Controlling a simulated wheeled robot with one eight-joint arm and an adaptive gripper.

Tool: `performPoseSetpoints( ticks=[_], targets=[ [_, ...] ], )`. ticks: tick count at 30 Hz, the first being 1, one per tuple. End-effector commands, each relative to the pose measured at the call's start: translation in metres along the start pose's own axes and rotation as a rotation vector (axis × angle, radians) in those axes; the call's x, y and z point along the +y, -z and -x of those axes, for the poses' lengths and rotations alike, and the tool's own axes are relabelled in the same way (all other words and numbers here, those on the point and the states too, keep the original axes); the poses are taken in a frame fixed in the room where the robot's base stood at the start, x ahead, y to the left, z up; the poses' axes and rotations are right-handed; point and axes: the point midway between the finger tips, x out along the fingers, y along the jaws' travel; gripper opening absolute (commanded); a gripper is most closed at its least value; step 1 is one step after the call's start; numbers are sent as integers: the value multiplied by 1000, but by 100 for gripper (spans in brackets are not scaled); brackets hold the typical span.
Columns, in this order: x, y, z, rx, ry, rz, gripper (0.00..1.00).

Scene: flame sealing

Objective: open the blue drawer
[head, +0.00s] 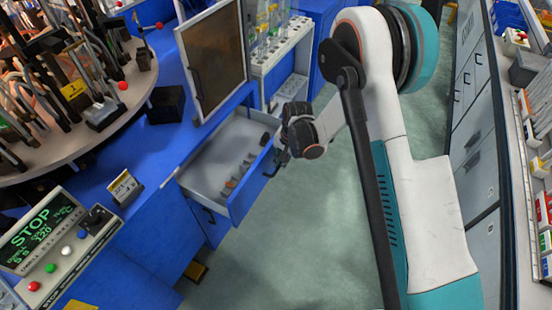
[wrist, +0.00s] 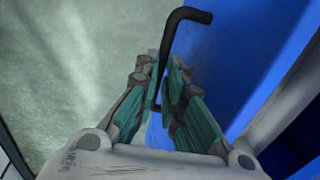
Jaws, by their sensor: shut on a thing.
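The blue drawer (head: 248,186) stands pulled out from the blue bench in the head view, with its pale inside showing and several small items in it. Its blue front also fills the right of the wrist view (wrist: 222,62). The black drawer handle (wrist: 188,16) runs down between my fingers. My gripper (wrist: 160,80) is shut on this handle. In the head view my gripper (head: 279,161) is at the drawer's front edge, and my wrist partly hides the contact.
A dark framed panel (head: 213,60) stands above the drawer. A rack of bottles (head: 275,45) is behind it. A STOP control box (head: 55,240) sits at lower left, near a round table of tools (head: 110,140). Grey cabinets (head: 475,150) line the right. Green floor between is clear.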

Motion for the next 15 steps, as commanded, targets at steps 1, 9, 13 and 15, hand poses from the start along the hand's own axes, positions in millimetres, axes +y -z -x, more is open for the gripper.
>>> performPoseSetpoints(
  ticks=[1,9,13,15],
  targets=[
    [1,0,0,0,0,0,0],
    [1,0,0,1,0,0,0],
    [1,0,0,1,0,0,30],
    [1,0,0,1,0,0,30]
  ],
)
